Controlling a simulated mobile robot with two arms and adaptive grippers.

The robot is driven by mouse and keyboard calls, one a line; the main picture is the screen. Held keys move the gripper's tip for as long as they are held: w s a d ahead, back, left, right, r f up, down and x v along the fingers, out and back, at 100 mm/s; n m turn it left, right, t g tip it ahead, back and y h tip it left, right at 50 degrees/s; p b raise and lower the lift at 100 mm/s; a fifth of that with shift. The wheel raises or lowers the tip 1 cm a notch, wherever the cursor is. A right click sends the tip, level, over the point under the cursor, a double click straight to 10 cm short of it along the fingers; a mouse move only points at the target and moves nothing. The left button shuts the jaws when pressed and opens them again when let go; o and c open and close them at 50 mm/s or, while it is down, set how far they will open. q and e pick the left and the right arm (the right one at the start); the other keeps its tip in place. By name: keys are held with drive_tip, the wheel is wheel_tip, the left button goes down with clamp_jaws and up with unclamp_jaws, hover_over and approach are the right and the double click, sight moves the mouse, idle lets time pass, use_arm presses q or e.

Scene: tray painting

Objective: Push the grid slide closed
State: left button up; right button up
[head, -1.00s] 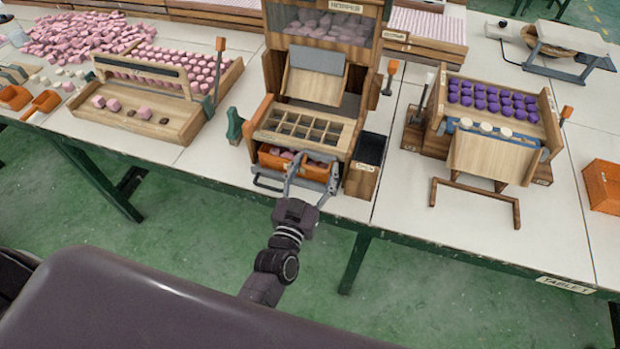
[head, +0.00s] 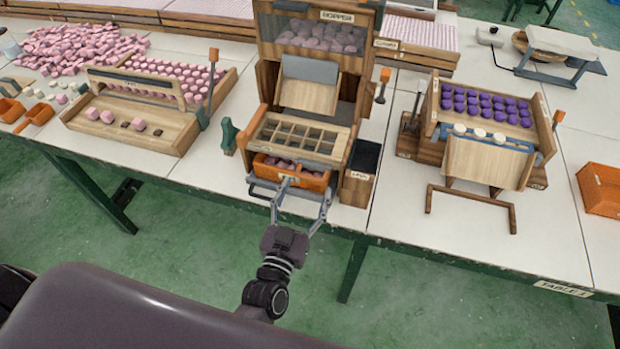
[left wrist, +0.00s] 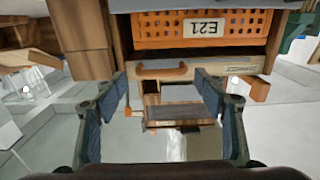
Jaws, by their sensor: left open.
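The grid slide (head: 305,135), a wooden frame with several square compartments, sits at the front of the hopper machine, in front of its sloped board. Below it is an orange tray (head: 318,182) holding pink pieces; an orange crate labelled E21 (left wrist: 165,32) shows at the top of the left wrist view. My left gripper (head: 303,190) is open and empty, in front of the tray by a grey metal bar. Its fingers (left wrist: 160,105) are spread in the left wrist view, with nothing between them. I cannot tell whether a finger touches the bar. My right gripper is out of view.
A black bin (head: 362,158) stands right of the machine, and a green handle (head: 229,136) sticks up at its left. A wooden stand with purple pieces (head: 487,105) is farther right. The green floor before the table is clear.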

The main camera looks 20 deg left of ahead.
use_arm(q)
drive_tip(key=s, duration=0.7)
idle(0.3)
drive_tip(key=s+d+f+m+g+h, duration=0.1)
drive_tip(key=s+f+g, duration=0.35)
drive_tip(key=f, duration=0.95)
drive_tip(key=s+f+m+g+h, duration=0.1)
drive_tip(key=s+f+g, duration=0.3)
drive_tip(key=f, duration=1)
drive_tip(key=s+a+f+g+y, duration=0.1)
drive_tip(key=s+a+f+g, duration=0.3)
drive_tip(key=s+f, duration=0.5)
drive_tip(key=s+a+f+g+y, duration=0.1)
drive_tip(key=s+a+f+g, duration=0.3)
drive_tip(key=s, duration=1.3)
drive_tip(key=a+f, duration=0.3)
drive_tip(key=f, duration=0.3)
drive_tip(key=shift+a+f+y, duration=0.15)
drive_tip(key=shift+y, duration=0.15)
drive_tip(key=shift+o, duration=0.4)
drive_tip(key=shift+s+g, duration=0.1)
drive_tip(key=shift+g, duration=0.15)
